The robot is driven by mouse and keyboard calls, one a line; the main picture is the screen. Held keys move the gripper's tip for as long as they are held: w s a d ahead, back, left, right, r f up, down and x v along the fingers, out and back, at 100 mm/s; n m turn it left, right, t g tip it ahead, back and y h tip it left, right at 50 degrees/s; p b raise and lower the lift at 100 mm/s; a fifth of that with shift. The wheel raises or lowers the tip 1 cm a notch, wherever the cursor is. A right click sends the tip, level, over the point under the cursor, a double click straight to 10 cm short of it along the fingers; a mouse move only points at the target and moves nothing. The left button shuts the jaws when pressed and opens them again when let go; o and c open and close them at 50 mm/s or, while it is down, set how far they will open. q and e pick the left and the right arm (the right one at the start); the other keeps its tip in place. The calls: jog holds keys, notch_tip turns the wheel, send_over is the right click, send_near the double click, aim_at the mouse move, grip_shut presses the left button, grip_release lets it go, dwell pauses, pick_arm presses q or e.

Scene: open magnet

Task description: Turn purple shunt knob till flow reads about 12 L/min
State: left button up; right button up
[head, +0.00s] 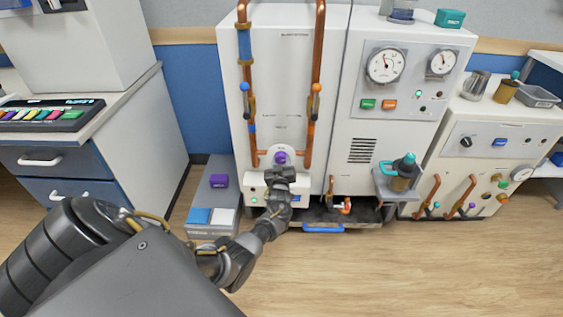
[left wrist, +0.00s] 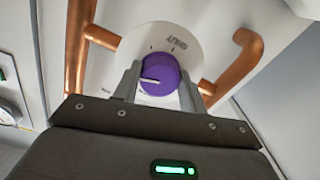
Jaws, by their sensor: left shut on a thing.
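The purple shunt knob (left wrist: 160,74) sits on a round white plate (left wrist: 137,45) marked "SHUNT" in the left wrist view. A white pointer line on it points to the left in that view. My left gripper (left wrist: 158,88) is shut on the knob, one finger on each side. In the head view the knob (head: 281,157) shows low on the white cabinet, just above my left gripper (head: 281,173). A flow reading cannot be made out. Two round gauges (head: 386,65) (head: 442,62) are on the right-hand cabinet, too small to read. My right gripper is not in view.
Copper pipes (head: 316,90) run down both sides of the knob. A shelf with a teal-topped jug (head: 403,172) juts out at right. The floor in front is clear.

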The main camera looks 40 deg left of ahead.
pick_arm(q)
jog(key=m, duration=0.4)
jog(key=shift+r+m+p, duration=0.15)
jog(key=shift+m+p, duration=0.15)
jog(key=shift+p, duration=0.05)
jog(key=shift+m, duration=1.9)
jog(key=shift+m+p, duration=0.3)
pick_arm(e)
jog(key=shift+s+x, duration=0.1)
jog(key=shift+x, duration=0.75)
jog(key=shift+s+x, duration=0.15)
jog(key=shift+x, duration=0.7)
pick_arm(q)
jog(key=shift+w, duration=0.1)
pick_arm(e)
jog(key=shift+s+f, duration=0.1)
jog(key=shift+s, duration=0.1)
pick_arm(q)
jog(key=o, duration=1)
jog(key=shift+c, duration=0.2)
